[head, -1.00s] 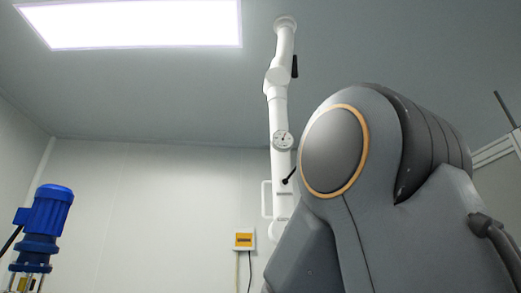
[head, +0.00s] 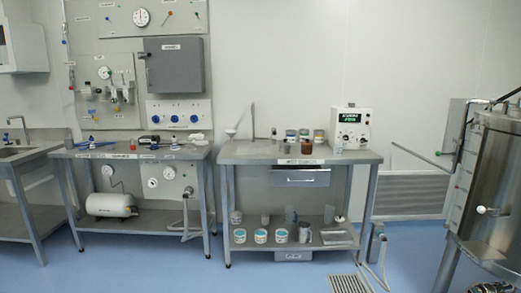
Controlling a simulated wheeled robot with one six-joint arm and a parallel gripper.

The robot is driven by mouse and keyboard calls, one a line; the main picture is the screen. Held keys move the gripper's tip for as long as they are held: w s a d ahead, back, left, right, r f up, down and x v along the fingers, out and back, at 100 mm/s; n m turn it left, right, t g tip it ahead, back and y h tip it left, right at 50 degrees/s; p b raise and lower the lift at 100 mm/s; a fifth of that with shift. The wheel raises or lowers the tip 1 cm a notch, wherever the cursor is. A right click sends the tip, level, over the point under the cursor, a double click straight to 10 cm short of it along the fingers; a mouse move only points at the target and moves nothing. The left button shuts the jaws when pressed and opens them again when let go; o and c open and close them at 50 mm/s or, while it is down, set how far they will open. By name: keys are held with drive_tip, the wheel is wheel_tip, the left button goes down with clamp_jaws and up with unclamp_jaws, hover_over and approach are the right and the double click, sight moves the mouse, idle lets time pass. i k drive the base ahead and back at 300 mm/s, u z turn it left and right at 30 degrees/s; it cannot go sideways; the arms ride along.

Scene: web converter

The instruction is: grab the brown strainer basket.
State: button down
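No item is clearly recognisable as a brown strainer basket at this distance. A small brown container (head: 319,137) stands on the right workbench (head: 240,151), left of the white device with a green display. It looks like a jar or cup, and I cannot tell whether it is a strainer basket. My gripper is not in view.
The white device (head: 351,121) and several jars (head: 291,136) stand on the right bench. Its lower shelf holds several tubs (head: 260,236). A left bench (head: 110,153) carries small items. A steel tank (head: 500,180) stands at right. Blue floor (head: 190,270) is open in front.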

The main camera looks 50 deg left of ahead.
sight(307, 148)
drive_tip(key=u, duration=1.25)
drive_tip(key=i, duration=2.75)
drive_tip(key=u, duration=0.9)
drive_tip(key=i, duration=0.8)
drive_tip(key=u, duration=0.1)
